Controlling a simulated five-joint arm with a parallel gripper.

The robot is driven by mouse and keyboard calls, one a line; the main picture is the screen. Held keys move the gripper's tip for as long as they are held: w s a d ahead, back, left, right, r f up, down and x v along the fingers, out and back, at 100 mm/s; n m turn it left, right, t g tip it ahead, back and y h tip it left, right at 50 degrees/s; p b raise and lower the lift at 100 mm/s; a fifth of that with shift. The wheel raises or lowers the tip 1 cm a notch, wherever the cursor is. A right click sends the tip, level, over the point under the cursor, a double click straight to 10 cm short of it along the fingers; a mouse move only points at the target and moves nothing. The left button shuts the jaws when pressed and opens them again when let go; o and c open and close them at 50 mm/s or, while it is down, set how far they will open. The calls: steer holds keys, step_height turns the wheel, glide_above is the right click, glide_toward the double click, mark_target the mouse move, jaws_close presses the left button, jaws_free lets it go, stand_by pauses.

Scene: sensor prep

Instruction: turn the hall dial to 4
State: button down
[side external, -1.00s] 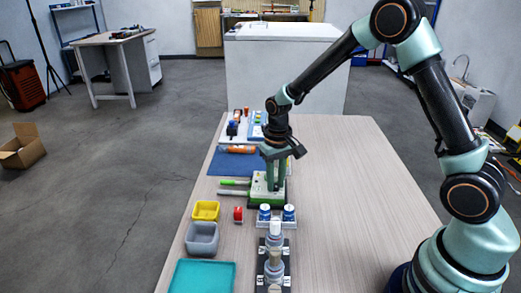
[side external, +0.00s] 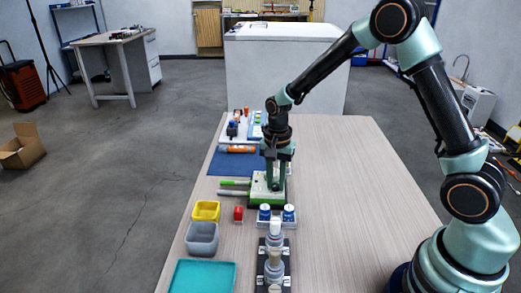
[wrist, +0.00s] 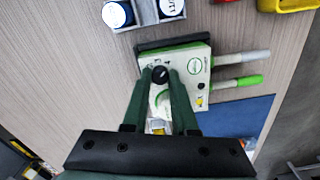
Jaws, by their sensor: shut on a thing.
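The dial box is a white-topped, green-sided unit (side external: 262,202) on the table, under my gripper in the side view; it also shows in the wrist view (wrist: 192,57). Its small black round dial (wrist: 160,74) sits on the top face between my fingertips. My gripper (wrist: 161,73) points down and is shut on the dial; it also shows in the side view (side external: 274,188). The fingers cover part of the scale, and the numbers and pointer setting are too small to read.
Green- and grey-handled tools (side external: 234,183) lie beside the box. Blue-capped jars (side external: 288,212) stand in a holder close in front. Yellow (side external: 206,211) and grey (side external: 202,238) bins, a red item (side external: 238,214) and a teal tray (side external: 203,277) are nearby. The table's right side is clear.

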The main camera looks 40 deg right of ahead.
mark_target(276, 185)
steer(key=shift+m, duration=0.5)
steer(key=c, duration=1)
jaws_free()
steer(key=shift+o, duration=0.2)
step_height(276, 185, up, 12)
steer(key=shift+r, duration=0.15)
